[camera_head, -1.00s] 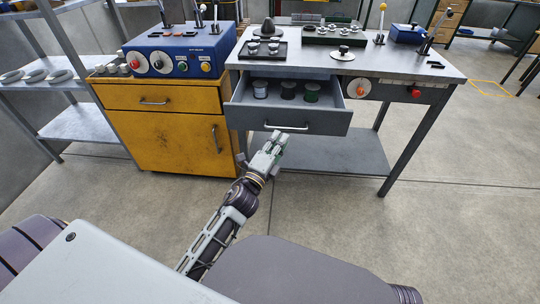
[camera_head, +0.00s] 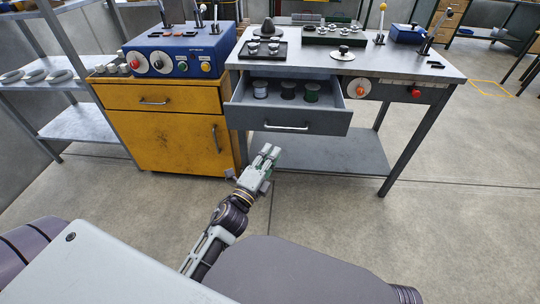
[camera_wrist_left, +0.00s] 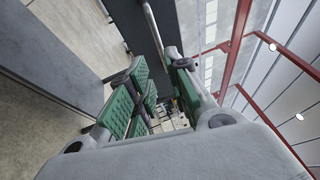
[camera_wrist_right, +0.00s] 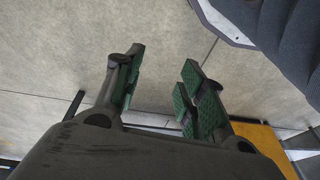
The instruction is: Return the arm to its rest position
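My left gripper (camera_head: 270,152) is in front of and below the open grey drawer (camera_head: 330,118), apart from its handle (camera_head: 287,127). In the left wrist view, its green-padded fingers (camera_wrist_left: 160,85) stand apart with nothing between them. My right gripper does not show in the head view. In the right wrist view, its green-padded fingers (camera_wrist_right: 158,85) are spread and empty above bare floor.
The drawer holds several spools (camera_head: 288,90) and juts from the metal workbench (camera_head: 440,69). A yellow cabinet (camera_head: 180,140) with a blue machine (camera_head: 180,50) stands left. A grey shelf rack (camera_head: 75,124) is farther left. Floor at right is free.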

